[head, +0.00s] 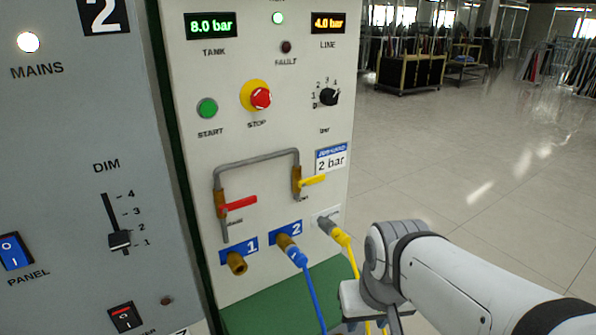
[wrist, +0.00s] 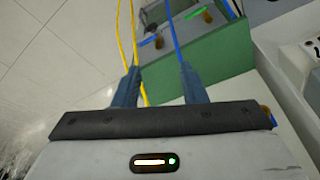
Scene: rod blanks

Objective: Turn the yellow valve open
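The yellow valve handle (head: 313,181) is on the right leg of a grey pipe loop in the head view. It sticks out to the right from its brass body (head: 296,184), roughly level and across the upright pipe. My gripper (wrist: 158,72) shows two dark blue fingers standing apart in the wrist view, with nothing held between them. In the head view my wrist is at the lower right, below and right of the yellow valve and clear of it. The fingertips are mostly out of the head view. I cannot make out the yellow valve in the wrist view.
A red valve handle (head: 238,203) sits on the left pipe leg. A blue hose (head: 310,290) and a yellow hose (head: 348,253) hang from the ports below; they cross beyond my fingers in the wrist view. A green ledge (head: 260,312) runs below. Open floor lies right.

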